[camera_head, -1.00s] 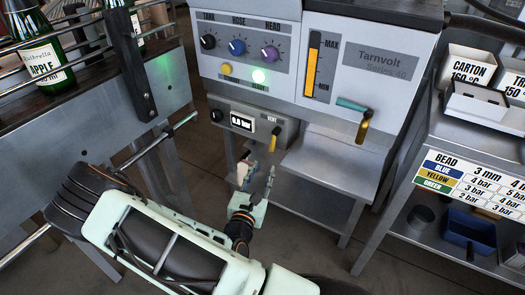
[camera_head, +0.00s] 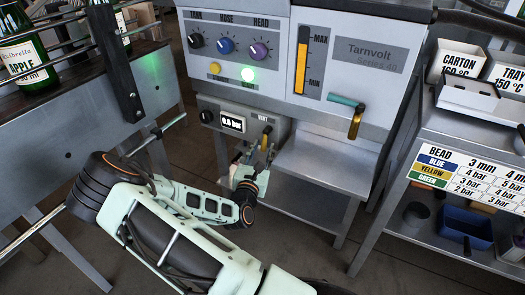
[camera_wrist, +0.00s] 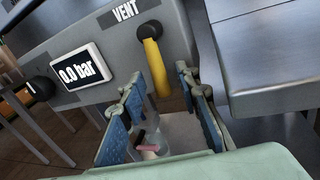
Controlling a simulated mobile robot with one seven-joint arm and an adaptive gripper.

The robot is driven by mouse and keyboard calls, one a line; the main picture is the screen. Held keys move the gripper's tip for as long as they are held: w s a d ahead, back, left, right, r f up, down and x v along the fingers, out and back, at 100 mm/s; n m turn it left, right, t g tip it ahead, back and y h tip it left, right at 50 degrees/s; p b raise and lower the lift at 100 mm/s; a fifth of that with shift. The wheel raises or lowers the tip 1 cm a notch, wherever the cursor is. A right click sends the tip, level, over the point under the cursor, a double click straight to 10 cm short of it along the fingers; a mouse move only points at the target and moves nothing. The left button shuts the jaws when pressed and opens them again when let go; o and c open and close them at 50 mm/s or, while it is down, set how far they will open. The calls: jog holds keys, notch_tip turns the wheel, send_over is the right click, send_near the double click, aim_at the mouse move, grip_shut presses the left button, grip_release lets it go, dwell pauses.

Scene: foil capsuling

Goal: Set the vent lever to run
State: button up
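The vent lever (camera_wrist: 153,62) has a yellow handle hanging down from a dark pivot, under the VENT label on the grey panel. It also shows in the head view (camera_head: 266,137), below the main machine front. My gripper (camera_wrist: 158,84) is open and empty, with blue-padded fingers on either side of the lever's lower end in the wrist view. I cannot tell whether a finger touches it or how deep the handle sits between them. In the head view, my gripper (camera_head: 255,158) is just below the lever.
A pressure display (camera_wrist: 81,66) reading 0.0 bar and a black knob (camera_wrist: 38,89) are left of the lever. A metal shelf (camera_head: 325,165) juts out close at the right. A bottle rack stands at the left.

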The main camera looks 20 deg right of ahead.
jog(key=shift+c, duration=0.4)
grip_shut()
